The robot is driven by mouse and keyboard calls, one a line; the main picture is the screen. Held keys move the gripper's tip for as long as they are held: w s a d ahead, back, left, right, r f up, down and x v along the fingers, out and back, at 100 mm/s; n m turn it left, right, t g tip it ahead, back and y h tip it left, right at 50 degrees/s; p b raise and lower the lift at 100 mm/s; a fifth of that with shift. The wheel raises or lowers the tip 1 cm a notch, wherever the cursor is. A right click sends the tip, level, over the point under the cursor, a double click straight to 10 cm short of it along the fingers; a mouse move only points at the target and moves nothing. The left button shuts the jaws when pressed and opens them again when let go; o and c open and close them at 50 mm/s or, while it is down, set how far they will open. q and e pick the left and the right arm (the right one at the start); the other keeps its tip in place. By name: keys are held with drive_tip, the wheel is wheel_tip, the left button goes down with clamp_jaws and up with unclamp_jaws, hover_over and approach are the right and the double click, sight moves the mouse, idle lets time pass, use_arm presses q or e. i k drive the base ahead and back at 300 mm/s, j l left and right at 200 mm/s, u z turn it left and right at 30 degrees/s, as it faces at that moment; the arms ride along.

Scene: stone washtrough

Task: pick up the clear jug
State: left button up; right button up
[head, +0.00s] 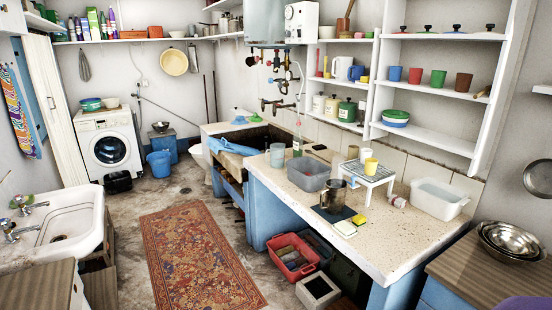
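A see-through, brownish-looking vessel (333,196), which looks like the clear jug, stands upright on a dark mat near the front edge of the speckled stone counter (410,235). It is small in the picture, and I cannot make out its handle or whether it holds anything. Neither of my grippers shows in the head view, and nothing touches the vessel except the mat below it.
A white rack (368,172) with cups stands just behind the vessel. A grey tub (309,172) is to its left, and a yellow-and-white sponge (345,229) is in front. A white basin (438,199) is farther right. A patterned rug (200,260) lies on the floor.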

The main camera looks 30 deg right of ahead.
sight(277, 151)
drive_tip(key=z, duration=1.25)
drive_tip(key=i+u, duration=0.1)
drive_tip(key=i, duration=0.25)
drive_tip(key=i+u, duration=0.45)
drive_tip(key=i, duration=0.25)
drive_tip(key=i+l+u, duration=0.15)
drive_tip(key=i+u, duration=0.3)
drive_tip(key=i, duration=0.2)
drive_tip(key=i+j+u, duration=0.1)
drive_tip(key=i, duration=0.55)
drive_tip(key=i+u, duration=0.15)
drive_tip(key=i, duration=0.5)
drive_tip(key=i+u, duration=0.1)
drive_tip(key=i, duration=0.6)
drive_tip(key=i+l+u, duration=0.1)
drive_tip(key=i, duration=0.55)
drive_tip(key=i+l+u, duration=0.15)
drive_tip(key=i, duration=0.5)
drive_tip(key=i+j+z, duration=0.25)
drive_tip(key=i, duration=0.25)
drive_tip(key=i+j+z, duration=0.1)
drive_tip(key=i+z, duration=0.15)
drive_tip(key=i, duration=0.2)
